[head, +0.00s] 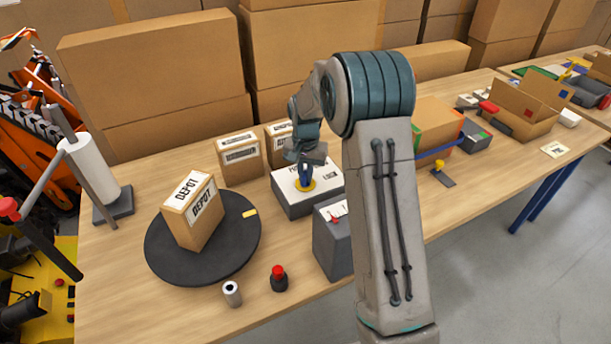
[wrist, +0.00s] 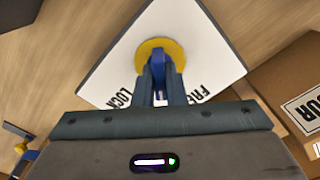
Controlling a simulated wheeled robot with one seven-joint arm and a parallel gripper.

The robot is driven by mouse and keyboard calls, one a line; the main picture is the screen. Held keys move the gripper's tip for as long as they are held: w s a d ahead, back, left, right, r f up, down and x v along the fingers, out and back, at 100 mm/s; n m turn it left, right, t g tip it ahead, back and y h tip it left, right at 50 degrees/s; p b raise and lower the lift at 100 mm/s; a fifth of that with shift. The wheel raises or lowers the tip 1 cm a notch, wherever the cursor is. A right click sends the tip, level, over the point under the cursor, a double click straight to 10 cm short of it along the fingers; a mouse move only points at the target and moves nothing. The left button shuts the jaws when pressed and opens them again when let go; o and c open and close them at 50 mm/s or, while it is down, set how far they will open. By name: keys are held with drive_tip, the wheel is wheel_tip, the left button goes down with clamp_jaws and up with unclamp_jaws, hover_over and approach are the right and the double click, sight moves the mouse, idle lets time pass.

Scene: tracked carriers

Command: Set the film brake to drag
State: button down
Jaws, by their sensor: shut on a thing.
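The film brake appears to be the white-topped box (head: 318,199) on the bench, with a blue knob (head: 306,174) on a yellow disc. In the wrist view, its white top (wrist: 205,50) carries the words FREE and LOCK; no drag mark shows, and part of the top is hidden by my gripper. My gripper (head: 305,163) reaches down onto the knob. In the wrist view, the fingers of my gripper (wrist: 158,88) are shut on the blue knob (wrist: 154,60), over the yellow disc (wrist: 143,45). Which mark the knob points to cannot be told.
A black turntable (head: 165,262) bears a DEPOT carton (head: 192,220) at left. A grey box (head: 330,245) with a red lever stands close in front of the brake. Cartons (head: 239,158) stand behind it. A red button (head: 278,277) and small roll (head: 232,294) are near the front edge.

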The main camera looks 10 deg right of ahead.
sight(305, 173)
drive_tip(key=shift+s+m, duration=0.1)
drive_tip(key=shift+m, duration=0.4)
drive_tip(key=c, duration=1.5)
unclamp_jaws()
drive_tip(key=shift+s+a+r, duration=0.1)
drive_tip(key=shift+r, duration=0.05)
drive_tip(key=shift+r, duration=0.15)
drive_tip(key=shift+r+b, duration=0.55)
drive_tip(key=shift+r, duration=6.15)
